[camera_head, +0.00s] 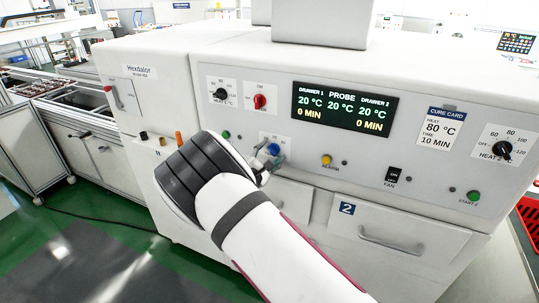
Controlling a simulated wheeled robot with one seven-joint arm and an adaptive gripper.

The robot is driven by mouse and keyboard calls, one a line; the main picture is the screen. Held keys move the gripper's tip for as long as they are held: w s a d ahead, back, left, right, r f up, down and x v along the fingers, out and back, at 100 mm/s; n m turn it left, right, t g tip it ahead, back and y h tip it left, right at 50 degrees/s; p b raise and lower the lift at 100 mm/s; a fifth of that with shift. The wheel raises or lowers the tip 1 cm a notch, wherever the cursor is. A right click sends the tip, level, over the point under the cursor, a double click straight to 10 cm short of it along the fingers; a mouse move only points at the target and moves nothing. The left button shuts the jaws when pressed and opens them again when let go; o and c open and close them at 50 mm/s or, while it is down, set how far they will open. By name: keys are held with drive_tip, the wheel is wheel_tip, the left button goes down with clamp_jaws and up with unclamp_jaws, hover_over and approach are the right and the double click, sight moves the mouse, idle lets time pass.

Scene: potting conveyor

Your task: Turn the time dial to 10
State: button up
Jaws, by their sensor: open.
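A blue knob (273,149) sits on a small white scale plate on the oven front, left of centre. It looks like the time dial, but its label and pointer are hidden or too small to read. My arm reaches in from the bottom, and my gripper (265,169) is at the knob's lower left. The fingers are small and partly hidden by the wrist; they look open, and whether they touch the knob cannot be told. The cure card (438,132) reads heat 80 °C, time 10 min. The display (343,107) shows 20 °C and 0 MIN for both drawers.
Nearby controls are the black heat 1 knob (220,94), a red knob (259,101), a green button (226,134), a yellow alarm button (326,160), and the fan switch (394,174). Heat 2 knob (502,149) is far right. Drawer 2 (390,238) is shut below.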

drive_tip(key=v, duration=1.2)
